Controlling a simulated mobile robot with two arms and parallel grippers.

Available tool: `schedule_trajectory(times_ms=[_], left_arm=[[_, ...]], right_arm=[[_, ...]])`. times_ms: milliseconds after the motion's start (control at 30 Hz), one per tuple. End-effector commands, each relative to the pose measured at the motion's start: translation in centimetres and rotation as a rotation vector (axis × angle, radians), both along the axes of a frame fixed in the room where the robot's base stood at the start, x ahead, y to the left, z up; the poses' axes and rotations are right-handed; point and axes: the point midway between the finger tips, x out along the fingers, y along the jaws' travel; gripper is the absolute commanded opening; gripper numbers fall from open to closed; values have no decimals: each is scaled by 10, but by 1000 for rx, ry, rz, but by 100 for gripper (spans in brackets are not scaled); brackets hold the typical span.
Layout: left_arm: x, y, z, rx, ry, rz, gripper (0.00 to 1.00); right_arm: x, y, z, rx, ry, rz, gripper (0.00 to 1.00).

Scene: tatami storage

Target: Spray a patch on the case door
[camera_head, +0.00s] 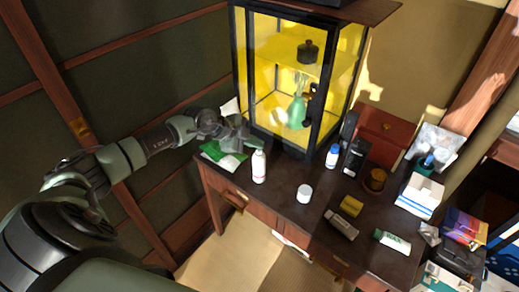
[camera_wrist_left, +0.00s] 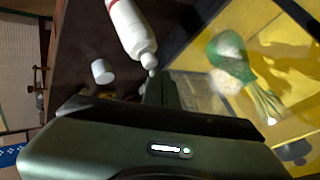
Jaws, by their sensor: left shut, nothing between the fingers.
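The display case (camera_head: 241,60) has a black frame, glass sides and a bright yellow inside, and stands on the dark desk. A green bottle (camera_head: 297,112) shows through the glass, also in the left wrist view (camera_wrist_left: 228,60). A pale patch (camera_head: 278,118) shows beside it; I cannot tell whether it lies on the glass. My left gripper (camera_head: 252,142) is shut and empty, low beside the case's front left corner; its fingers (camera_wrist_left: 163,88) show in the wrist view. A white bottle with a red mark (camera_head: 259,168) stands upright just in front of it, also in the wrist view (camera_wrist_left: 130,28).
A white jar (camera_head: 304,193), a blue-capped bottle (camera_head: 332,156), a dark bottle (camera_head: 355,157), a yellow block (camera_head: 350,206) and a tube (camera_head: 393,241) are on the desk. A green-and-white packet (camera_head: 225,155) lies under my left forearm. A red-brown box (camera_head: 382,135) stands right of the case.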

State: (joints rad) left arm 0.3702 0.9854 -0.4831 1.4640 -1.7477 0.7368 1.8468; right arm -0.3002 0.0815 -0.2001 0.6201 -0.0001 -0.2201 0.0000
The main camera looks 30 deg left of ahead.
Motion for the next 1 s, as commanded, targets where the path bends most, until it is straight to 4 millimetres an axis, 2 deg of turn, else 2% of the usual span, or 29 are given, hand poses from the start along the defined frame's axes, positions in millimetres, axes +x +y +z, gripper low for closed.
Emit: schedule_trajectory(times_ms=[667, 1000], left_arm=[[0, 0, -7, -1, 0, 1, 0], [0, -1, 0, -1, 1, 0, 0]], right_arm=[[0, 2, 2, 2, 0, -1, 36], [0, 3, 12, 3, 0, -2, 36]])
